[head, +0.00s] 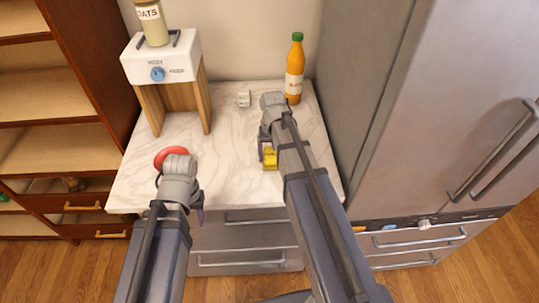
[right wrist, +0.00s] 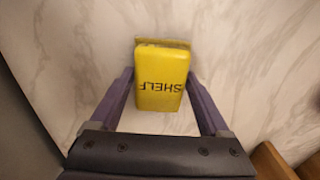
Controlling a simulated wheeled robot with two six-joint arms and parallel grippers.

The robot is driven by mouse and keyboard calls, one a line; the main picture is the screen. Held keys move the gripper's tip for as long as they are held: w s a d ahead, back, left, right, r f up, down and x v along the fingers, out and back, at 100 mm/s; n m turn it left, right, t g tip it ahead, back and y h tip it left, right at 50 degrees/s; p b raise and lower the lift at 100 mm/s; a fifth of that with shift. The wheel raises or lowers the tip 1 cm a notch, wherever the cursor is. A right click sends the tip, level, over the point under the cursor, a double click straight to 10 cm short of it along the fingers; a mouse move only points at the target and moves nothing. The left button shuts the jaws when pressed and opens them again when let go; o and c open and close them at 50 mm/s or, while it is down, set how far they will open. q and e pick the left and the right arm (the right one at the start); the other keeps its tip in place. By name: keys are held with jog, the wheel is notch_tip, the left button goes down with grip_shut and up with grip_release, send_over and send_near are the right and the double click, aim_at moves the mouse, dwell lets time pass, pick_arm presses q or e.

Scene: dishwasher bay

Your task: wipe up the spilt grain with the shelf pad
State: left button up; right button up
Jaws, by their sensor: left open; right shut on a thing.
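The yellow shelf pad (head: 270,163) is at the right of the marble counter, partly hidden by my right arm. In the right wrist view, the pad (right wrist: 161,80) has "SHELF" printed on it, upside down. My right gripper (right wrist: 160,95) is shut on it, with a purple finger along each side. I cannot tell if the pad touches the counter. My left gripper (head: 201,210) is open at the counter's front left edge, with its fingers partly hidden. I cannot make out any spilt grain in either view.
A red round thing (head: 170,156) lies behind my left gripper. A white dispenser on wooden legs (head: 165,60) holds an oats jar (head: 152,22) at back left. An orange bottle (head: 294,75) and small white thing (head: 243,99) stand at the back. The counter's middle (head: 228,145) is clear.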

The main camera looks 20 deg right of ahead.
aim_at(250, 162)
jog(key=shift+s+d, duration=0.25)
jog(key=shift+d, duration=0.65)
jog(key=shift+s+d, duration=0.25)
jog(key=shift+d, duration=0.65)
jog(key=shift+f, duration=0.15)
jog(key=shift+c, duration=0.7)
jog(key=shift+w+a, duration=0.25)
jog(key=shift+a, duration=0.7)
jog(key=shift+w+a, duration=0.25)
jog(key=shift+a, duration=0.65)
jog(key=shift+a, duration=0.1)
jog(key=shift+w+a, duration=0.25)
jog(key=shift+a, duration=0.6)
jog(key=shift+w+a, duration=0.2)
jog(key=shift+a, duration=0.65)
jog(key=shift+w+a, duration=0.35)
jog(key=shift+a, duration=0.55)
jog(key=shift+w+a, duration=0.3)
jog(key=shift+a, duration=0.6)
